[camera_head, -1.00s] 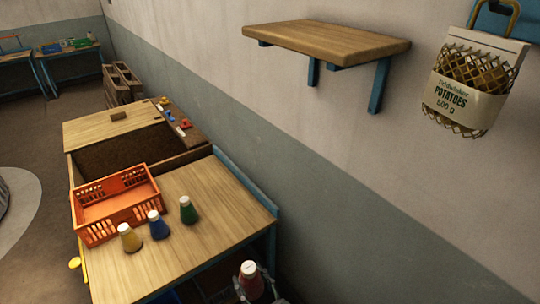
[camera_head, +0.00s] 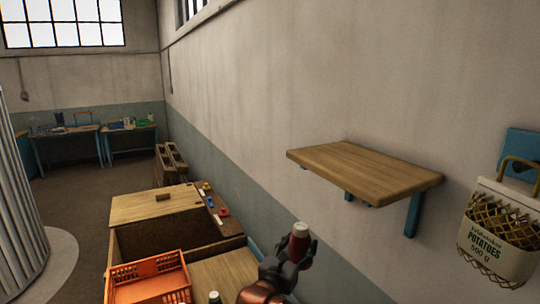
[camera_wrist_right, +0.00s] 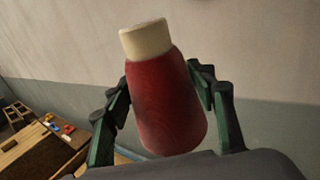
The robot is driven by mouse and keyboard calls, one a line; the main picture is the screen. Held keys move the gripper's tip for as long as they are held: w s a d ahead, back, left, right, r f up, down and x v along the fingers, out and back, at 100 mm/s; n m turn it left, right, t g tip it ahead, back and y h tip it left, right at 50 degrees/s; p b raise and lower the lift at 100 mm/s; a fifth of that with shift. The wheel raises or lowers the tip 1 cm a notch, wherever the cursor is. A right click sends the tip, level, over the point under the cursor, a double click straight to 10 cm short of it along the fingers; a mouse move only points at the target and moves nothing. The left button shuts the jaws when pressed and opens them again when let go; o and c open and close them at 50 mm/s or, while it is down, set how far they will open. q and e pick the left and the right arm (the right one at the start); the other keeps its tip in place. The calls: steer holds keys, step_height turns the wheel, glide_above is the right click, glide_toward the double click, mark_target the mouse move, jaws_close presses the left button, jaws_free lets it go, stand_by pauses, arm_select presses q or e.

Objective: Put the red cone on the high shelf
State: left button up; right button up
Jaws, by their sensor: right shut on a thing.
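The red cone (camera_head: 299,243) has a pale top and is held upright in my right gripper (camera_head: 290,262), to the left of and below the high shelf in the head view. In the right wrist view the red cone (camera_wrist_right: 169,105) sits between the two dark fingers of my right gripper (camera_wrist_right: 168,100), tilted slightly. The high shelf (camera_head: 365,170) is a bare wooden board on blue brackets, fixed to the wall. My left gripper is not in view.
A wooden workbench (camera_head: 225,273) stands below, with an orange crate (camera_head: 150,282) on it. A potato sack (camera_head: 497,232) hangs on the wall right of the shelf. The shelf top is clear.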

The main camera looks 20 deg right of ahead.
steer(key=r+g+p, duration=0.1)
steer(key=r, duration=0.4)
steer(key=a+r+m+g+h+p, duration=0.1)
steer(key=r, duration=0.4)
steer(key=r+m+g+p, duration=0.1)
steer(key=r, duration=0.4)
steer(key=shift+w+a+r+h, duration=0.1)
steer(key=shift+w+a+h, duration=0.05)
steer(key=shift+a+h, duration=0.25)
steer(key=s+a+r+p, duration=0.1)
steer(key=a+r+p, duration=0.35)
steer(key=r, duration=0.75)
steer(key=s+a+r+p, duration=0.1)
steer(key=a+r+p, duration=0.3)
steer(key=r, duration=0.7)
steer(key=shift+w+d+f+b, duration=0.15)
steer(key=shift+d+b, duration=0.2)
steer(key=shift+d, duration=2.3)
steer(key=shift+w+d+b, duration=0.15)
steer(key=shift+d+b, duration=0.2)
steer(key=shift+d, duration=2.25)
steer(key=shift+w+d+f+b, duration=0.1)
steer(key=shift+d+f+b, duration=0.05)
steer(key=shift+d, duration=0.8)
steer(key=shift+w+d+f+b, duration=0.1)
steer(key=shift+d+b, duration=0.1)
steer(key=shift+d, duration=0.75)
steer(key=shift+d+f+b, duration=0.15)
steer(key=shift+d, duration=0.8)
steer(key=shift+f+b, duration=0.5)
